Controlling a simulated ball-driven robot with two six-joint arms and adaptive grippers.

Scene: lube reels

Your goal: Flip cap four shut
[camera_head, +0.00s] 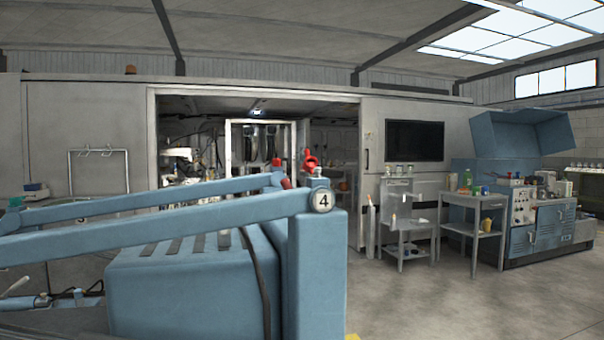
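A round white plate marked 4 (321,200) sits near the top of a blue post (318,275) in the near middle. A red part (310,160) shows just above the post; I cannot tell whether it is attached there or farther back. Another red part (279,170) is at the end of the farther blue beam. I cannot make out which part is cap four, or whether a cap is open or shut. Neither of my grippers is in view.
Two long blue beams (150,222) reach in from the left above a blue ribbed housing (180,285). Grey side tables (474,200) and a blue workbench (545,228) stand at the right. The floor (440,305) at front right is clear.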

